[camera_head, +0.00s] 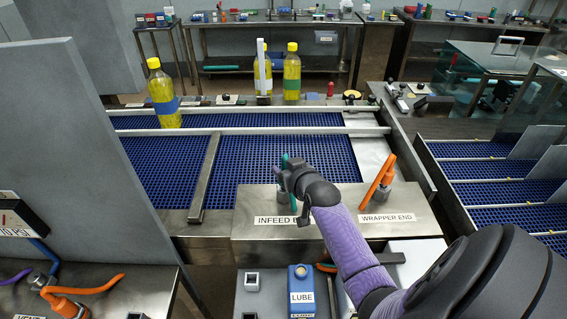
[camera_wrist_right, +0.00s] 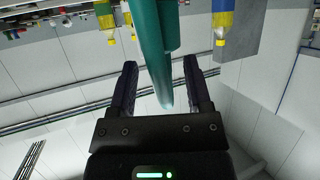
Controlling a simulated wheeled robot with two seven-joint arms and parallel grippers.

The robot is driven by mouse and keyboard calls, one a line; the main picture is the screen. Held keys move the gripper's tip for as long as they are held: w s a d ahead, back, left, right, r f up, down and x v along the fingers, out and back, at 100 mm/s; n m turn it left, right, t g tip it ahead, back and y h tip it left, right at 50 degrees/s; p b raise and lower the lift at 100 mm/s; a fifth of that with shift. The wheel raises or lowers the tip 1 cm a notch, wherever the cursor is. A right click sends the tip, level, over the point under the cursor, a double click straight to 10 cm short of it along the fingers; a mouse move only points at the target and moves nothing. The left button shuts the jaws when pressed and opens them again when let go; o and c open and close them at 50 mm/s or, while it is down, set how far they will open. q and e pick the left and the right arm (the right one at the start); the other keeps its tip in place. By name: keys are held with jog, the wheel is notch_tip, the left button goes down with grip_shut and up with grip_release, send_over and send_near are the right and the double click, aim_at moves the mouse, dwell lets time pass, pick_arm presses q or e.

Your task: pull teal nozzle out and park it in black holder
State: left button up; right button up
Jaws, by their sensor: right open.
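The teal nozzle (camera_head: 285,162) stands at the INFEED label on the metal ledge, mostly hidden behind my right gripper (camera_head: 287,180). In the right wrist view the teal nozzle (camera_wrist_right: 150,45) runs down between the two black fingers of my right gripper (camera_wrist_right: 160,66). The fingers are open, with visible gaps beside the nozzle. The nozzle's lower seat is hidden by my gripper in the head view. I cannot clearly pick out the black holder. My left gripper is not in view.
An orange nozzle (camera_head: 380,178) leans in a grey socket above the WRAPPER END label. A blue LUBE container (camera_head: 301,290) and a small square grey socket (camera_head: 252,281) are on the front bench. A tall grey panel (camera_head: 80,140) stands at left. Yellow bottles (camera_head: 163,95) stand along the blue conveyor.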

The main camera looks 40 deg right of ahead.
jog(key=b+x, duration=0.1)
jog(key=x, duration=0.2)
jog(key=shift+w+a+f, duration=0.1)
jog(key=shift+w+f, duration=0.1)
jog(key=shift+f, duration=0.1)
jog(key=shift+s+r, duration=0.1)
jog(key=shift+c, duration=0.2)
grip_shut()
notch_tip(320, 180, up, 10)
jog(key=p, duration=0.2)
jog(key=shift+p, duration=0.4)
